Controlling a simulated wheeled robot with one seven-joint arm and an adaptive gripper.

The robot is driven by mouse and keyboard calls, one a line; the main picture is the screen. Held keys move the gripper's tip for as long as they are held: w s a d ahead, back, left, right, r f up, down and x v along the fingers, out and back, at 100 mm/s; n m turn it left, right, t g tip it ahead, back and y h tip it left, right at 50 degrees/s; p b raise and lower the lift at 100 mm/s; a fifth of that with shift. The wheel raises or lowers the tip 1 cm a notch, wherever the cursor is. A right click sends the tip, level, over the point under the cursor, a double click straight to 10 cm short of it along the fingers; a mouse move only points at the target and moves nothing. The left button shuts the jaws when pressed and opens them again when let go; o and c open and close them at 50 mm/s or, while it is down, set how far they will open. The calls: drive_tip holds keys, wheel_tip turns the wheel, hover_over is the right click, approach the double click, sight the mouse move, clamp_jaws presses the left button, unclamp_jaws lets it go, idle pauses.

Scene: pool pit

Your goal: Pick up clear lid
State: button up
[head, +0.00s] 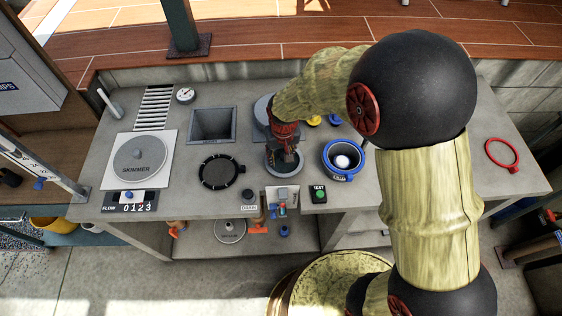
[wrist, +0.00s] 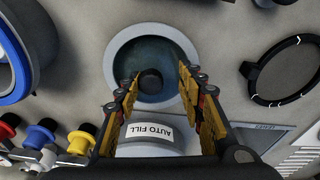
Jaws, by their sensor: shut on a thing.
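The clear lid (wrist: 150,60) shows in the wrist view as a dark bluish see-through disc with a black knob (wrist: 151,82) in its middle. It lies at or just over a round grey ring (wrist: 115,62) in the counter; I cannot tell whether it is raised. My gripper (wrist: 158,82) has its yellow-padded fingers on either side of the knob, spread apart and shut on the lid; the exact contact is hard to see. In the head view my gripper (head: 286,158) points down over the ring (head: 271,168), and my arm hides much of the lid.
To the right stands a blue-rimmed round opening (head: 345,160) with a white ball in it. To the left are a black ring (head: 221,171), a square basin (head: 213,125) and the skimmer lid (head: 140,158). A red ring (head: 502,153) lies at the far right.

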sight(281, 158)
drive_tip(key=shift+s+d+f, duration=0.2)
drive_tip(key=shift+s+f, duration=0.25)
drive_tip(key=shift+f, duration=0.1)
clamp_jaws()
drive_tip(key=shift+a+r, duration=0.2)
drive_tip(key=shift+r, duration=0.1)
wheel_tip(281, 158, up, 4)
drive_tip(key=shift+f+p, duration=0.1)
drive_tip(key=shift+p, duration=0.55)
drive_tip(key=s+d+r+p, duration=0.2)
drive_tip(key=s+d+r, duration=0.2)
drive_tip(key=s+r, duration=0.5)
drive_tip(key=s, duration=0.3)
drive_tip(key=shift+s+d+r, duration=0.15)
drive_tip(key=shift+s+d, duration=0.1)
drive_tip(key=shift+d, duration=0.05)
